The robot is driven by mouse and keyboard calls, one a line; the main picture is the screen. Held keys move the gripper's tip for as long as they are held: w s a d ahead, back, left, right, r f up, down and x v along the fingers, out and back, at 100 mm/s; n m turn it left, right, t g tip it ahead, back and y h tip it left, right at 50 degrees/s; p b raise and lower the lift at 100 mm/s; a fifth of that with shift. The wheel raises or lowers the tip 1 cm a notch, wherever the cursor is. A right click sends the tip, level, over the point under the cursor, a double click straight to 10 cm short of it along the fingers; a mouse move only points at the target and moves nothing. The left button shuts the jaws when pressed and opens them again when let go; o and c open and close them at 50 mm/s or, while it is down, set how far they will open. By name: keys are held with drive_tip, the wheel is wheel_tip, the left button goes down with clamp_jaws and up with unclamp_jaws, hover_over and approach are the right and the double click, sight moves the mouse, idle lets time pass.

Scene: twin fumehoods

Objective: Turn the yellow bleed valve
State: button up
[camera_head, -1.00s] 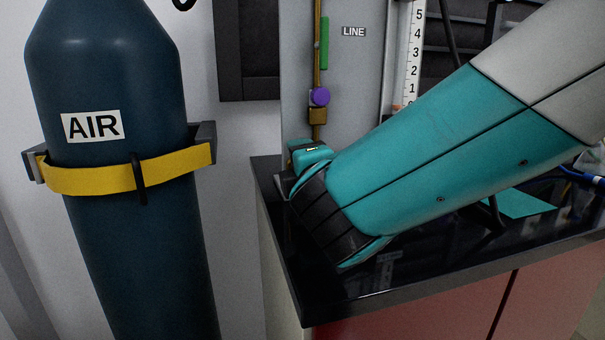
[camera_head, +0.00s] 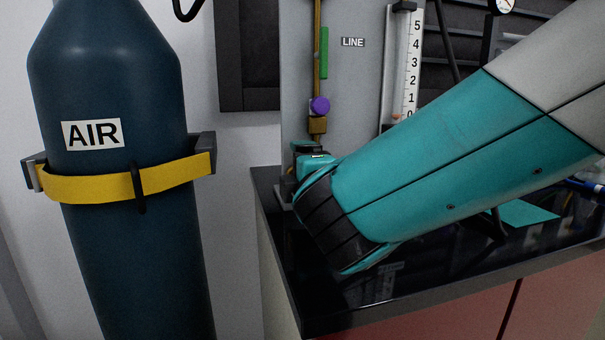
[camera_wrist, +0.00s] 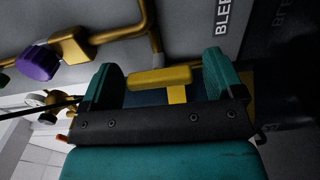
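The yellow bleed valve handle (camera_wrist: 160,80) shows in the wrist view as a bar with a short yellow stem below its right end. My gripper (camera_wrist: 163,66) is open, with one teal finger on each side of the handle. The left finger is close to the bar's left end; I cannot tell if they touch. A gap shows between the bar and the right finger. A label starting "BLEE" (camera_wrist: 225,18) is on the grey panel above the right finger. In the head view my gripper (camera_head: 314,160) is partly seen at the panel's base, and the yellow handle is hidden.
A purple knob (camera_wrist: 38,63) on brass piping is left of my gripper; it also shows in the head view (camera_head: 319,105). A dark AIR cylinder (camera_head: 120,240) with a yellow strap stands at left. The black countertop (camera_head: 350,305) lies under my arm.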

drive_tip(key=b+v, duration=0.2)
drive_tip(key=v, duration=1.5)
drive_tip(key=shift+s+r+b, duration=0.1)
drive_tip(key=shift+s+b, duration=0.15)
drive_tip(key=shift+b, duration=0.15)
drive_tip(key=shift+d, duration=0.1)
